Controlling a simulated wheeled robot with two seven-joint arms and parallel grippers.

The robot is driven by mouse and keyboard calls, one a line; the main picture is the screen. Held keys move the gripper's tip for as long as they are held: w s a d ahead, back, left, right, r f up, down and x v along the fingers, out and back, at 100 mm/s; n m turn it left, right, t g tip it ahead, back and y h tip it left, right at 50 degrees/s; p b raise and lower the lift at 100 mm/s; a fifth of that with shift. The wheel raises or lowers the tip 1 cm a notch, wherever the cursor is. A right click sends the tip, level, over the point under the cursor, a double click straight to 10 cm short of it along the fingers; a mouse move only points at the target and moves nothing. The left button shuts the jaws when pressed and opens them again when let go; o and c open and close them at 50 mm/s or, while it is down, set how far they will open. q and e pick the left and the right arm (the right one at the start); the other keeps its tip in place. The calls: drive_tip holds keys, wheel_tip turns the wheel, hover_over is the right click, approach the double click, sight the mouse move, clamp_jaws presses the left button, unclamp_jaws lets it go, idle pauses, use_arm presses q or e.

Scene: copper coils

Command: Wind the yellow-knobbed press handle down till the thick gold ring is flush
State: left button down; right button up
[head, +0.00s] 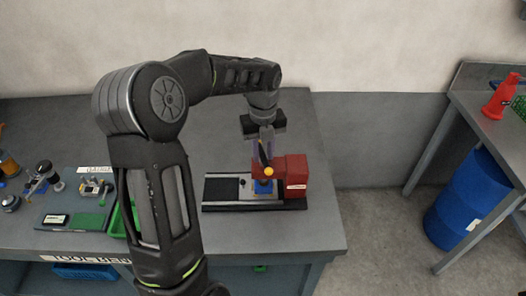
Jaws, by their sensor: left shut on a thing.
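The red press (292,177) stands on a black base plate near the right end of the bench. Its round yellow knob (268,171) shows at the front left of the red body. My left gripper (266,160) reaches down from above and is shut on the press handle, right at the knob. The fingers cover most of the handle, so its angle is hard to tell. A small blue part (263,187) sits under the press head. I cannot make out the thick gold ring or how deep it sits. My right gripper is not in view.
The grey bench (318,225) is bare around the press. A green tray (121,222), partly behind my left arm, and several small parts lie at the left.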

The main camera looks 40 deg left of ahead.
use_arm(q)
drive_tip(key=shift+m, duration=0.5)
drive_tip(key=m, duration=0.3)
drive_tip(key=shift+f+m, duration=0.2)
drive_tip(key=shift+m, duration=0.2)
